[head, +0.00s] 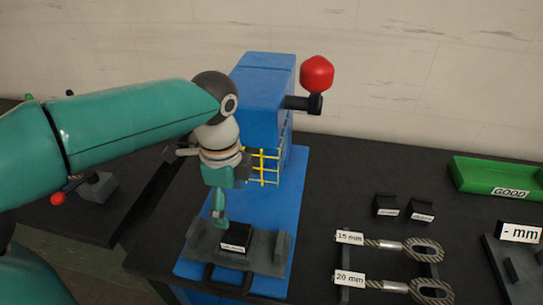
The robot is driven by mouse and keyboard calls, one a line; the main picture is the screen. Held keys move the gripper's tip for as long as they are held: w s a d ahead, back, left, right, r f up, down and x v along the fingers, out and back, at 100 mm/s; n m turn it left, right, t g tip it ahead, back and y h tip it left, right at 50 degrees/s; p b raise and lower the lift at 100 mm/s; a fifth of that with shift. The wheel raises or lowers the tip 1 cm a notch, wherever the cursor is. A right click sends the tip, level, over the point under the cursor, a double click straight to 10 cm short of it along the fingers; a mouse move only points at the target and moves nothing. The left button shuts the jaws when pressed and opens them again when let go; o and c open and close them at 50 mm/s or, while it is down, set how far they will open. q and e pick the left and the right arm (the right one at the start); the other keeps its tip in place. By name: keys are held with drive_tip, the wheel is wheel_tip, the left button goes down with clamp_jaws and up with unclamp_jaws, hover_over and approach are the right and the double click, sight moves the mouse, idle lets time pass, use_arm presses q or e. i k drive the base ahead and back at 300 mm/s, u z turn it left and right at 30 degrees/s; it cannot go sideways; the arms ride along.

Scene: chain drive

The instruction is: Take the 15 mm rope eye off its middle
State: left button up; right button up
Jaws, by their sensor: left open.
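The 15 mm rope eye (391,245) lies on the dark table at the right, on a thin black rest. Its white "15 mm" tag (349,237) is at the left end, a silvery sleeve in the middle and the loop at the right end. My left gripper (220,217) points down over the blue press's base, well to the left of the rope eye. It is open and stands close to a black labelled block (236,238) in the grey holder (265,251). Whether it touches the block I cannot tell. My right gripper is out of view.
The blue press (265,100) has a red-knobbed lever (317,74) and a yellow guard (264,166). A 20 mm rope eye (395,286) lies just in front of the 15 mm one. Two black blocks (402,208) and a green "GOOD" tray (495,176) are behind.

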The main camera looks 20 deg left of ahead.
sight(342, 236)
drive_tip(key=k, duration=1)
